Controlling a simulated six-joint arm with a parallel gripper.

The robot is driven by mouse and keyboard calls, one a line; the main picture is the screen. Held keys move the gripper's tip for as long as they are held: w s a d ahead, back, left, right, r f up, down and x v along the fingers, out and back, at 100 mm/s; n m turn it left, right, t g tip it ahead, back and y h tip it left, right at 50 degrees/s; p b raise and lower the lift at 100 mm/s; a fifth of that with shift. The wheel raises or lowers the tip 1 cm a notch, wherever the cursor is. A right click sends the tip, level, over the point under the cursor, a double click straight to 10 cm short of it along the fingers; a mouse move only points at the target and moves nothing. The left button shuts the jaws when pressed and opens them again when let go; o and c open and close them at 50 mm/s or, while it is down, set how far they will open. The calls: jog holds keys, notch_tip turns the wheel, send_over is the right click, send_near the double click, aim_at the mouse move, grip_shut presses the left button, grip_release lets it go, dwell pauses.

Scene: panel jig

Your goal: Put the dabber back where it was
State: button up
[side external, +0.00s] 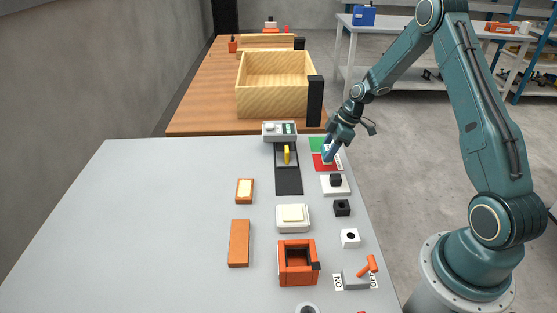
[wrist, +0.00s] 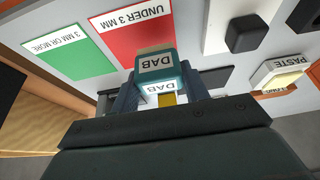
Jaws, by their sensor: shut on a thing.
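The dabber (wrist: 156,65) is a teal block with white DAB labels, seen upside down in the wrist view. My gripper (wrist: 158,82) is shut on it, with one finger on each side. In the side external view my gripper (side external: 333,148) is over the red UNDER 3 MM panel (side external: 320,162) at the table's far right. The dabber shows there only as a small patch (side external: 327,156), mostly hidden by the fingers. I cannot tell whether its bottom touches the surface. A box marked PASTE (wrist: 286,72) shows at the right of the wrist view.
The green 3 MM OR MORE panel (wrist: 65,50) adjoins the red one. A white plate with a black block (side external: 335,183) stands nearby. A black track (side external: 288,180) with a yellow piece lies to the left. An orange box (side external: 297,263) stands nearer. The grey table's left side is clear.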

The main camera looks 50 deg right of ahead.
jog(key=shift+f, duration=0.95)
jog(key=shift+f, duration=0.1)
jog(key=o, duration=0.9)
jog(key=v, duration=1.2)
